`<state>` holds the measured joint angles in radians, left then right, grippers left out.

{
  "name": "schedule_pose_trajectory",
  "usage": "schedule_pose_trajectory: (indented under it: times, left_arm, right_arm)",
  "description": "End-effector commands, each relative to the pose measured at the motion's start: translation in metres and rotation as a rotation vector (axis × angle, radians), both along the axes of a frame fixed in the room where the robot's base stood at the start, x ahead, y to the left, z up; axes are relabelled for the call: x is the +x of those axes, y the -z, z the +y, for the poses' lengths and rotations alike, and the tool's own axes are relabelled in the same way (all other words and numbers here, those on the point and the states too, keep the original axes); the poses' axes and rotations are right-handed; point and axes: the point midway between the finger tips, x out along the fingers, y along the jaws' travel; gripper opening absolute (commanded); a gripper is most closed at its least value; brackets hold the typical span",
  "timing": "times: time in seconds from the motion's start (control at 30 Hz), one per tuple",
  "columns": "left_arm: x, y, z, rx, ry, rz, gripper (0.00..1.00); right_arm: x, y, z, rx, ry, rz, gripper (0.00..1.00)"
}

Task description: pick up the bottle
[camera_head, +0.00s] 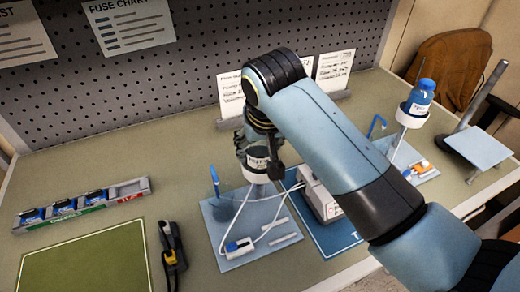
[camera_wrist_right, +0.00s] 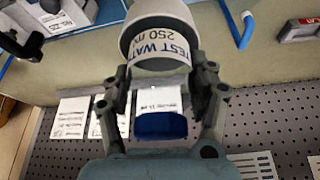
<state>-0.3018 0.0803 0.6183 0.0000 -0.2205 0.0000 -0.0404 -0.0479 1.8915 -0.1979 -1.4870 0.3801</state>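The bottle (camera_wrist_right: 165,45) is a pale cylinder with a "TEST WATER 250 ml" label. In the head view, its labelled part (camera_head: 257,164) shows under my right gripper (camera_head: 260,148) at the middle station; the gripper hides its upper part. In the right wrist view, the fingers of my right gripper (camera_wrist_right: 165,80) are spread to either side of the bottle's near end. I cannot tell whether they touch it. A similar bottle with a blue top (camera_head: 419,97) stands upright at the right station. My left gripper is out of view.
Below the middle bottle is a light blue mat (camera_head: 226,255) with tubing. A white pump (camera_head: 318,198) stands close on its right. A blue upright hook (camera_head: 214,181) is to the left. Note cards stand behind. A green mat (camera_head: 85,262) at the front left is bare.

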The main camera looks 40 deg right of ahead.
Motion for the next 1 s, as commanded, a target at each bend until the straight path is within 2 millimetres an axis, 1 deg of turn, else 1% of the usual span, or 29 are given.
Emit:
schedule_pose_trajectory:
  times: [0.03,0.1,0.43,0.57,0.67,0.83,0.87,1.0]
  left_arm:
    - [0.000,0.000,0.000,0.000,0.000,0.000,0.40]
    - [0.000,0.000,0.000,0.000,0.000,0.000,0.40]
    - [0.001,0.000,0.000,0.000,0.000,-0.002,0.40]
    - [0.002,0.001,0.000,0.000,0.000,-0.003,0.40]
    - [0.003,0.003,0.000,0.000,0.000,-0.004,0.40]
    - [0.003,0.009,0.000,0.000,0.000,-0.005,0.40]
    - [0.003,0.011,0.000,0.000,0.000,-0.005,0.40]
    - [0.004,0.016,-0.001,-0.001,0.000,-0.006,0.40]
  right_arm:
    - [0.000,0.000,0.000,0.000,0.000,0.000,0.41]
    - [0.000,0.000,0.000,0.000,0.000,0.000,0.33]
    - [0.000,0.000,0.000,0.000,0.000,0.000,0.33]
    - [0.001,-0.005,0.000,0.000,0.000,-0.003,0.33]
    - [0.001,-0.013,0.000,0.000,-0.001,-0.004,0.33]
    - [0.001,-0.039,0.000,0.001,0.001,-0.007,0.33]
    - [-0.002,-0.043,-0.003,-0.002,0.001,-0.003,0.33]
    - [-0.029,-0.061,-0.025,-0.010,-0.001,-0.002,0.33]
